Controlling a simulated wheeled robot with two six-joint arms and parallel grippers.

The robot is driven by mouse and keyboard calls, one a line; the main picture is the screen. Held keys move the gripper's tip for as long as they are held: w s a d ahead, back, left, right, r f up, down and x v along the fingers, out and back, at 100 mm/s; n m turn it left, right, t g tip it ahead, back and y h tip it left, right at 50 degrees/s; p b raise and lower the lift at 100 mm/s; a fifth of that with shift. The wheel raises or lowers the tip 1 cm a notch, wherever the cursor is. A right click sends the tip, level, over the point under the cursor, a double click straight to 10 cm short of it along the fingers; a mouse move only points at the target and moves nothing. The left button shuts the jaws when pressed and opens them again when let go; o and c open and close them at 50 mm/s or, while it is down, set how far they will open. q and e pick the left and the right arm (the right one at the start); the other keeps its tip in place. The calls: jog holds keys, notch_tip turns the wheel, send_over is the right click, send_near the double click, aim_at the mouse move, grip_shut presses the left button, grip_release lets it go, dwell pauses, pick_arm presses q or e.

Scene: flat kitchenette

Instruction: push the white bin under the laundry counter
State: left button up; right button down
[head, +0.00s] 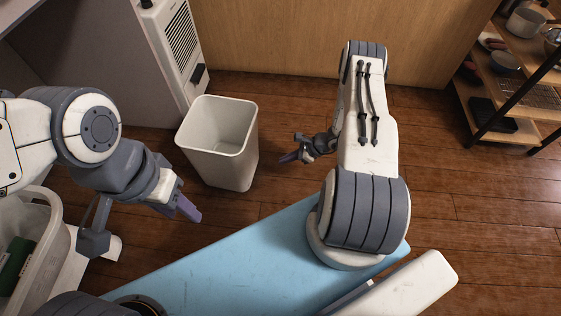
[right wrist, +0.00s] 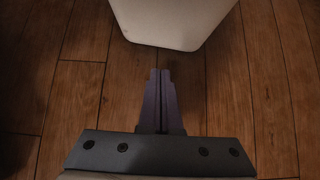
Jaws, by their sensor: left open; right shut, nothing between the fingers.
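The white bin (head: 221,158) stands upright on the wooden floor in the head view, with its open top showing it empty. Its lower part (right wrist: 170,22) shows at the top of the right wrist view. The laundry counter (head: 22,12) seems to be at the upper left, mostly cut off, with a grey panel below it. My right gripper (head: 288,158) is shut and empty, low and to the right of the bin; in the right wrist view its fingers (right wrist: 160,85) point at the bin with a small gap. My left gripper (head: 182,210) is open, left of and nearer than the bin.
A white heater-like unit (head: 178,45) stands behind the bin. A light basket (head: 50,250) with green contents is at the lower left. A blue surface (head: 240,255) spans the foreground. A shelf with pans (head: 515,90) stands at the right. Floor right of my right arm is clear.

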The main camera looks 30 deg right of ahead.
aim_at(254, 167)
jog(key=b+x, duration=0.4)
jog(key=x, duration=0.4)
jog(key=shift+s+f, duration=0.15)
jog(key=shift+f, duration=0.05)
jog(key=shift+w+a+r+b, duration=0.15)
jog(key=shift+w+a+b, duration=0.4)
jog(key=shift+w+a, duration=0.35)
jog(key=shift+w+a+r, duration=0.1)
jog(key=shift+w+a, duration=0.1)
jog(key=shift+a, duration=0.35)
jog(key=shift+a+r, duration=0.1)
